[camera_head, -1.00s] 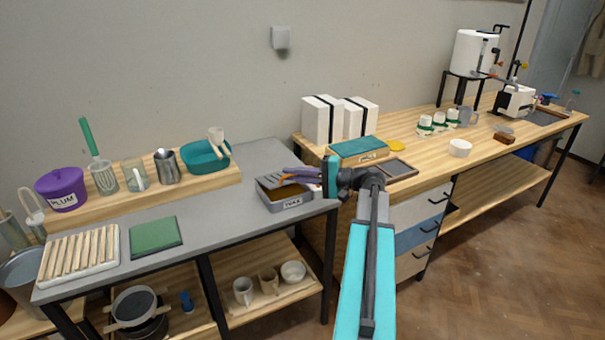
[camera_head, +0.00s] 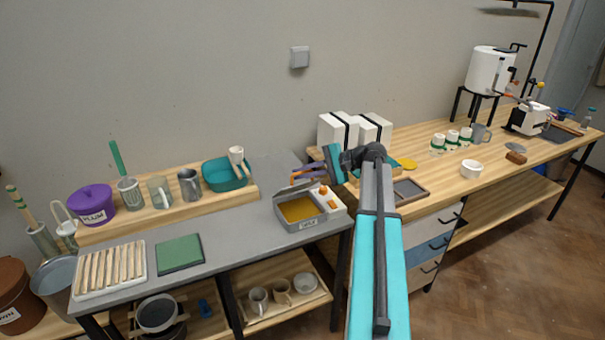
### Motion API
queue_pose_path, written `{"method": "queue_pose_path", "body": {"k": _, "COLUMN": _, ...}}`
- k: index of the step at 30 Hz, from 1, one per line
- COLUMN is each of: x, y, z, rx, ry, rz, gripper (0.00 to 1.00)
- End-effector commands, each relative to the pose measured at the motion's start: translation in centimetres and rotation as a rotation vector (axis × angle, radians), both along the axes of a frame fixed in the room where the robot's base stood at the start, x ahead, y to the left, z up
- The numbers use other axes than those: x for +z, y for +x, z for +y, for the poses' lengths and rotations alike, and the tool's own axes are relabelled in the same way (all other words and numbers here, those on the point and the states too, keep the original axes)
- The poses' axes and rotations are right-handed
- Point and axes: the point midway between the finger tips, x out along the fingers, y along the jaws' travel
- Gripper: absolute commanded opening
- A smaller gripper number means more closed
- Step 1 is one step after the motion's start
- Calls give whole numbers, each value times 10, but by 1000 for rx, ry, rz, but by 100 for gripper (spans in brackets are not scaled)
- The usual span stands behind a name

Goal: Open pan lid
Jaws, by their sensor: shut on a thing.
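The pan (camera_head: 303,223) is a grey box with a label on its front, near the right end of the grey table. Yellow-orange contents show inside it. Its grey lid (camera_head: 293,187) is raised and tilted up at the pan's back edge, seen nearly edge-on. My gripper (camera_head: 297,177), with purple and orange fingers, is just behind and above the pan, at the raised lid. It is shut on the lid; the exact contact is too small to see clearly.
A white block with orange parts (camera_head: 328,200) sits right of the pan. A teal basin (camera_head: 226,174) and metal cups stand on the raised shelf to the left. A green pad (camera_head: 179,254) lies front left. The bench with white boxes (camera_head: 338,131) is on the right.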

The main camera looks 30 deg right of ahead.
Motion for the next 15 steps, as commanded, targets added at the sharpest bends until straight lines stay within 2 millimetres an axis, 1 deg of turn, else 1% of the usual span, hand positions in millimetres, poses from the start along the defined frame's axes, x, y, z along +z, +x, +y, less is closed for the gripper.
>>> {"method": "queue_pose_path", "body": {"k": 1, "x": 10, "y": 7, "z": -9, "rx": -13, "ry": -3, "rz": 22, "gripper": 0}}
{"method": "queue_pose_path", "body": {"k": 15, "x": 29, "y": 51, "z": -13, "rx": -8, "ry": 36, "rz": 266, "gripper": 0}}
